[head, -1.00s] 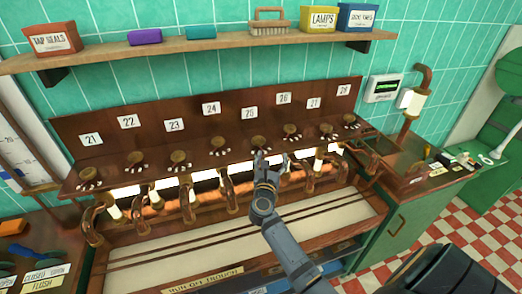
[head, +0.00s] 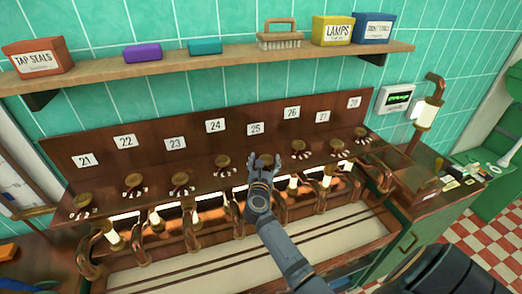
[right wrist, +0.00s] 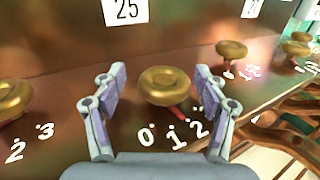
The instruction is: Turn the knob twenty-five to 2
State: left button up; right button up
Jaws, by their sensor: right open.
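The knob twenty-five (head: 263,159) is a round brass knob below the white 25 plate (head: 256,129) on the brown panel. In the right wrist view the knob (right wrist: 169,86) sits between the two fingers of my right gripper (right wrist: 160,79), with a gap on each side. The gripper is open. A red pointer (right wrist: 181,113) shows under the knob's front edge, toward the white marks 1 and 2; I cannot tell exactly which it meets. The marks 0, 1 and 2 (right wrist: 198,130) are visible; any further mark is hidden by the right finger. My left gripper is out of view.
Similar knobs stand on both sides, with knob 24 (head: 222,162) to the left and knob 26 (head: 295,146) to the right. Copper pipes with glowing tubes (head: 196,217) run below the panel. A wooden shelf (head: 230,55) with boxes hangs above.

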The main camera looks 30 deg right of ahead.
jog(key=shift+s+d+r, duration=0.1)
jog(key=shift+r, duration=0.3)
jog(key=shift+d+f, duration=0.15)
jog(key=shift+d, duration=0.05)
jog(key=shift+c, duration=1.4)
jog(key=shift+a, duration=0.1)
jog(key=c, duration=0.9)
jog(key=shift+r+n+t+y+p, duration=0.2)
jog(key=shift+n+t+y+p, duration=0.3)
jog(key=shift+t+y+p, duration=0.15)
jog(key=shift+f+y, duration=0.1)
jog(key=shift+y, duration=0.15)
jog(key=o, duration=1.2)
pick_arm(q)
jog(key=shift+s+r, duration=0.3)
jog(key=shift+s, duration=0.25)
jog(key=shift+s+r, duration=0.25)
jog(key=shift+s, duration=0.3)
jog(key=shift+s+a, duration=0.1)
pick_arm(e)
jog(key=shift+s+f, duration=0.1)
